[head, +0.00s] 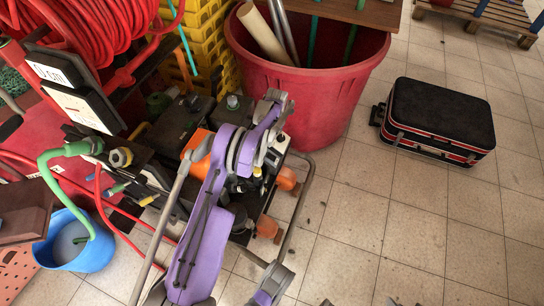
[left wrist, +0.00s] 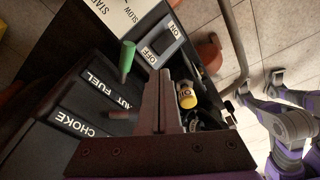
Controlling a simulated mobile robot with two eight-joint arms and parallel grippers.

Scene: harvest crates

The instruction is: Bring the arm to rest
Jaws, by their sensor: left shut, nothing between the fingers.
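My left arm (head: 205,225), purple and grey, rises from the bottom of the head view and bends over at the top, above a small engine-driven machine (head: 283,180). In the left wrist view my left gripper (left wrist: 166,78) is shut with nothing in it. Its dark fingers stand in front of the machine's control panel (left wrist: 95,92), which has CHOKE, FUEL and ON/OFF labels. Whether the fingers touch the panel I cannot tell. In the head view the fingers are hard to make out against the machine.
A green-handled lever (left wrist: 126,60) stands close to the left fingers. A red tub (head: 300,110) is behind the machine, and a blue bucket (head: 88,255) with a green hose is at left. A black case (head: 440,115) lies at right. Tiled floor (head: 400,220) is clear there.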

